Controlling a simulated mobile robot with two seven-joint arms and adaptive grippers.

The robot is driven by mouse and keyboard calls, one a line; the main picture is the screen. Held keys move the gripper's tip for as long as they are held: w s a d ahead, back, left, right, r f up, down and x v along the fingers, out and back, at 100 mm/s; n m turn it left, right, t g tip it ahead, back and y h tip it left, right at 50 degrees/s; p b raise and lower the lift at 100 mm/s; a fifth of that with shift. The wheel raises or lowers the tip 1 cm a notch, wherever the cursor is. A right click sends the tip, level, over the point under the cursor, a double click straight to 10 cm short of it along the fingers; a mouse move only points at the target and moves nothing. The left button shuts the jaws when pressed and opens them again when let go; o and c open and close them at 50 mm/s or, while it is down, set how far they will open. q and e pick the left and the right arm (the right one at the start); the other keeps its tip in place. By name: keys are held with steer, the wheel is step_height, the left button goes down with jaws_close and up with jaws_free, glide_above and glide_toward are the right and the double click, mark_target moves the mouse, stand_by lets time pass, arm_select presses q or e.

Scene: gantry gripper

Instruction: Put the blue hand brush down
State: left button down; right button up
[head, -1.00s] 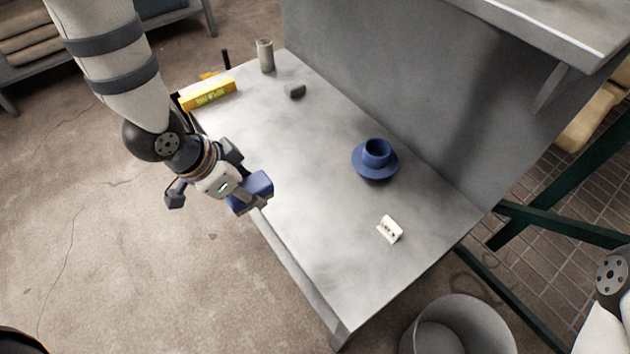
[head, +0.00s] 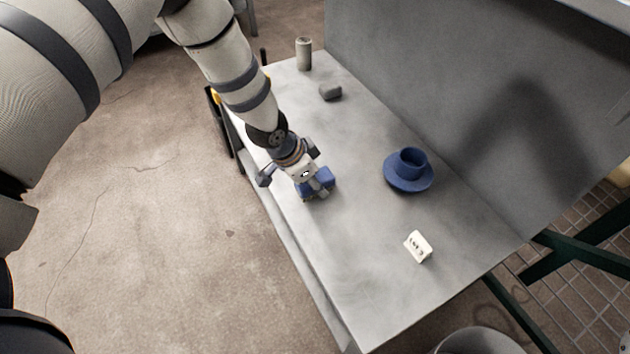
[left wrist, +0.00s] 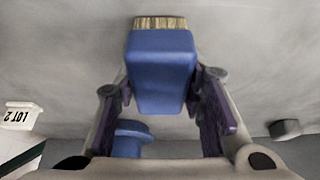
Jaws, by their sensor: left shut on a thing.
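The blue hand brush (head: 326,178) is in my left gripper (head: 315,182), over the grey metal bench top near its front edge. In the left wrist view the brush's blue body (left wrist: 162,70) sits between the two fingers, with its tan bristles (left wrist: 160,23) pointing away from the gripper. My left gripper is shut on the brush. I cannot tell whether the bristles touch the bench. My right gripper is out of view.
A white lot sign (head: 418,246) is nearer, and a dark grey block (head: 330,92) and a grey cylinder (head: 304,54) are farther back. Bare bench surrounds the brush.

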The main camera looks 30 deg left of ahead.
arm_select(q)
steer(key=shift+s+f, duration=0.1)
steer(key=shift+f, duration=0.15)
steer(key=c, duration=1.1)
jaws_free()
steer(key=shift+o, duration=0.2)
steer(key=shift+r, duration=0.1)
